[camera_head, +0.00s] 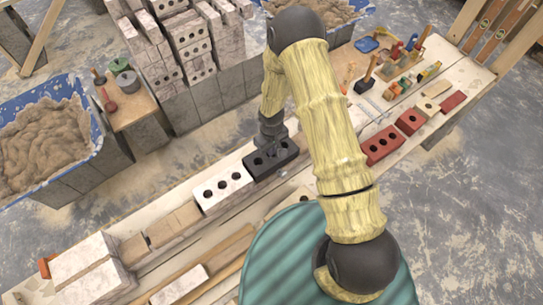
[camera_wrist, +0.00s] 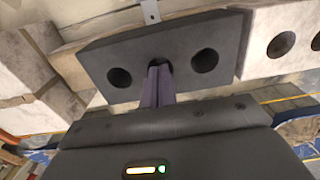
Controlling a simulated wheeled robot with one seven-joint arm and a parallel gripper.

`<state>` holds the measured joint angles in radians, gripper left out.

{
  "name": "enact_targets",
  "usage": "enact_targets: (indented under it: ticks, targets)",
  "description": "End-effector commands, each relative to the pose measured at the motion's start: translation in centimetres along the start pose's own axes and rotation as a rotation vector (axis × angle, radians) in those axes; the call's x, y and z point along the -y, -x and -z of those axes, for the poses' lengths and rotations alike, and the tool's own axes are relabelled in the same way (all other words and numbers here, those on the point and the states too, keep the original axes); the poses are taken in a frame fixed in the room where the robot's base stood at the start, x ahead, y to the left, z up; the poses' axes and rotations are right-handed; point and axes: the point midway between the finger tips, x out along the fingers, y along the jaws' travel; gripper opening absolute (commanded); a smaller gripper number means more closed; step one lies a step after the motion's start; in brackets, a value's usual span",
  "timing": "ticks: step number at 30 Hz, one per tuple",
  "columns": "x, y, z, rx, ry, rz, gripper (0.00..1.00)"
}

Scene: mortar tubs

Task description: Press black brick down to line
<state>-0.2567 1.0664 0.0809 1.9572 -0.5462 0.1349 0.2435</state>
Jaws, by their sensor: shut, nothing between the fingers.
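The black brick (camera_head: 283,153) lies on the wall course in the head view, in line with a white brick (camera_head: 222,188) to its left. In the wrist view the black brick (camera_wrist: 215,40) shows three holes and fills the upper middle, with the white brick (camera_wrist: 285,38) at its right. My gripper (camera_head: 270,146) is shut and points down at the black brick's top. In the wrist view its fingertips (camera_wrist: 160,72) are at the middle hole and partly cover it. I cannot tell whether they touch the brick or enter the hole. A small metal piece (camera_wrist: 151,10) shows just beyond the brick.
Blue tubs of mortar (camera_head: 45,140) stand at the left and back. Stacked grey blocks (camera_head: 205,95) stand behind the wall. Red bricks (camera_head: 383,145) lie along the plank at right, with several tools (camera_head: 390,65) behind them. Wooden strips (camera_head: 215,262) lie in front.

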Motion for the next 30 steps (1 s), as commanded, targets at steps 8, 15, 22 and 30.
enact_targets:
  ticks: [8,15,22,30]
  targets:
    - [0.1,-0.5,-0.7,0.019,-0.001,0.002,0.00]
    - [0.1,0.3,-0.7,0.017,-0.001,0.002,0.00]
    - [0.0,2.1,-0.3,0.009,-0.001,0.001,0.00]
    - [0.0,3.9,-0.2,0.006,-0.001,0.001,0.00]
